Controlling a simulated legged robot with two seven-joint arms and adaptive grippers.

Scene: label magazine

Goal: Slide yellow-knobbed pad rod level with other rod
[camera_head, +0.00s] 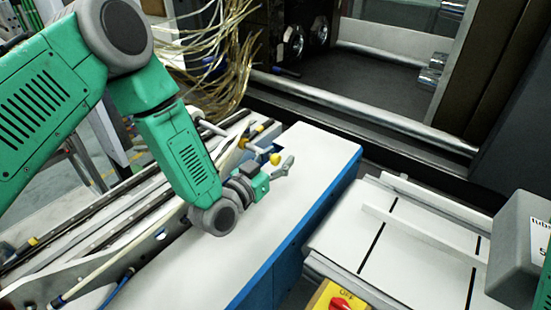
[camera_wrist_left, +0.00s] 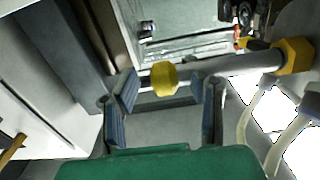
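The yellow knob (camera_head: 275,159) sits at the end of a pad rod beside the white machine top. In the left wrist view, the yellow knob (camera_wrist_left: 163,78) and its grey rod (camera_wrist_left: 230,64) run right to a yellow collar (camera_wrist_left: 293,56). My left gripper (camera_head: 284,168) is close to the knob in the head view. In the left wrist view, the fingers of my left gripper (camera_wrist_left: 166,92) are apart, with the knob showing in the gap between them. I cannot tell whether a finger touches the rod. The right gripper is not in view.
A long white machine top with a blue side (camera_head: 318,205) lies under my left arm. Rails and hoses (camera_head: 100,225) run along its left. A white feed table (camera_head: 405,240) and a yellow switch box with a red knob (camera_head: 336,300) are at the right. Loose cables (camera_head: 222,60) hang behind.

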